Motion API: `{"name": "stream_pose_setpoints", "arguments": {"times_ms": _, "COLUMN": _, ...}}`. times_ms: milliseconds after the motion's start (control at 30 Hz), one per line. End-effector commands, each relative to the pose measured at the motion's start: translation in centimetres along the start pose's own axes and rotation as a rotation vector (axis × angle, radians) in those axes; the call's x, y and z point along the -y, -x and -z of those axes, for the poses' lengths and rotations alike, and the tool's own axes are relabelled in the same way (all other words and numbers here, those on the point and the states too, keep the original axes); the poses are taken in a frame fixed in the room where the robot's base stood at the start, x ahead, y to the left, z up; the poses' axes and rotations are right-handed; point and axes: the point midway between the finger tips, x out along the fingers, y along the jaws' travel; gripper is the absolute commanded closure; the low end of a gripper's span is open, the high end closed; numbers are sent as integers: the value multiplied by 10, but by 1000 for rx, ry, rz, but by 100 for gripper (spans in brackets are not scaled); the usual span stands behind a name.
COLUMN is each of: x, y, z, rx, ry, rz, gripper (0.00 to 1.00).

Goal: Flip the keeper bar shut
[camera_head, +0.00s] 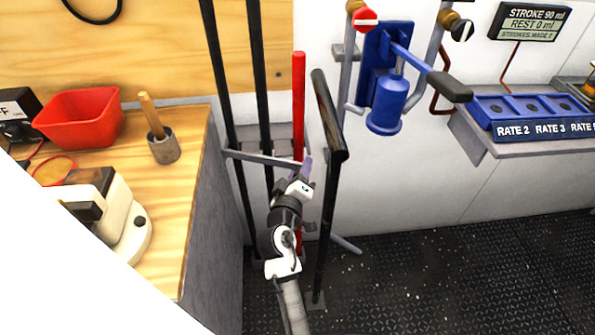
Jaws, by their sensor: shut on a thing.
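A grey bar (262,157) crosses in front of two black poles (265,85) and reaches toward a red pole (299,95). I take the short purple piece (308,163) at its right end for part of the keeper bar; how they join is hidden. My gripper (306,180) is shut on this purple piece, in front of the red pole. Its fingers are small here and partly hide the contact. The red pole's lower part is partly behind my wrist.
A thick black post (329,130) stands close to the right of my gripper. A wooden bench (185,200) with a red bin (80,118) is at left. A blue pump (388,100) hangs on the wall. The dark deck (460,270) is clear at right.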

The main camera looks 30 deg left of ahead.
Motion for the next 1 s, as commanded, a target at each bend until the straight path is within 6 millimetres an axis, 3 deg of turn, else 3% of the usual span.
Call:
{"name": "stream_pose_setpoints", "arguments": {"times_ms": 233, "x": -1, "y": 0, "z": 2, "rx": -5, "ry": -16, "rz": 0, "gripper": 100}}
{"name": "stream_pose_setpoints", "arguments": {"times_ms": 267, "x": -1, "y": 0, "z": 2, "rx": -5, "ry": -15, "rz": -1, "gripper": 56}}
{"name": "stream_pose_setpoints", "arguments": {"times_ms": 300, "x": -1, "y": 0, "z": 2, "rx": -4, "ry": -14, "rz": -1, "gripper": 52}}
{"name": "stream_pose_setpoints", "arguments": {"times_ms": 667, "x": 1, "y": 6, "z": 0, "rx": -1, "ry": -6, "rz": 0, "gripper": 52}}
{"name": "stream_pose_setpoints", "arguments": {"times_ms": 767, "x": 2, "y": 19, "z": -1, "rx": -3, "ry": -5, "rz": 0, "gripper": 52}}
{"name": "stream_pose_setpoints", "arguments": {"times_ms": 1000, "x": 4, "y": 74, "z": -3, "rx": -3, "ry": -8, "rz": 1, "gripper": 52}}
